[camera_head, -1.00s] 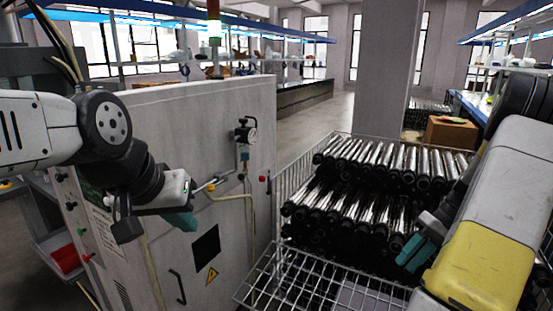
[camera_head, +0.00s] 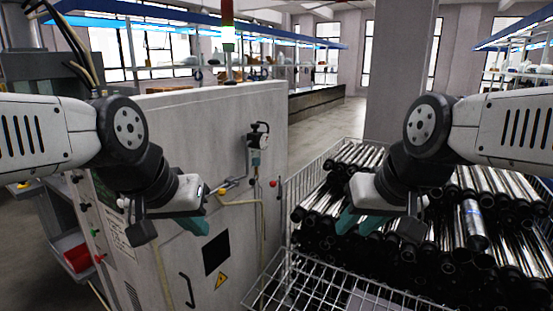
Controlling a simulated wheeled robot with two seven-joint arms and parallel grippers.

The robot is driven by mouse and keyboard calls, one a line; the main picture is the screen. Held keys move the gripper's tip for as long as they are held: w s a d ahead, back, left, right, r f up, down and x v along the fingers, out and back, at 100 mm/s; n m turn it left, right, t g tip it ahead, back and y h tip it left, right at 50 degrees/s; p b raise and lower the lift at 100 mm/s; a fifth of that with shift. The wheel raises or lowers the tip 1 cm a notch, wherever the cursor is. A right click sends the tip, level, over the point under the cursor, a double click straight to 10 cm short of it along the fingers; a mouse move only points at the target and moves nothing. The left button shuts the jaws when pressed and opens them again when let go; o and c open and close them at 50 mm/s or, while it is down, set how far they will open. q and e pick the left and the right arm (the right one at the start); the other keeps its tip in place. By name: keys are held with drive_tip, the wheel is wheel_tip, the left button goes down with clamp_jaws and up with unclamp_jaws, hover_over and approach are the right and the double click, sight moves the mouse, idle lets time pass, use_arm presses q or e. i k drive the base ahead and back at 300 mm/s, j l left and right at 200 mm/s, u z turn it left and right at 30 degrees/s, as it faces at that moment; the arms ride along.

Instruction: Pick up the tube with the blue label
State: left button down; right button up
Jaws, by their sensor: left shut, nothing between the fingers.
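A tube with a blue label (camera_head: 473,215) lies among the shiny metal tubes with black ends in the wire basket (camera_head: 283,275), right of my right gripper. My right gripper (camera_head: 358,222) hangs over the left part of the tube pile. Its teal fingers look apart, with nothing seen between them. My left gripper (camera_head: 196,224) is shut and empty in front of the white cabinet, far left of the tubes. My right forearm and wrist hide part of the pile.
The white cabinet (camera_head: 265,110) with valve, gauge and knobs stands left of the basket. A pillar (camera_head: 400,70) rises behind the basket. The front left part of the basket is empty wire mesh. Shelves and benches line the back.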

sight(476, 235)
drive_tip(key=k+z, duration=0.15)
drive_tip(key=z, duration=0.2)
drive_tip(key=k+l+z, duration=0.1)
drive_tip(key=z, duration=0.25)
drive_tip(key=k+l+z, duration=0.1)
drive_tip(key=z, duration=0.25)
drive_tip(key=l, duration=0.1)
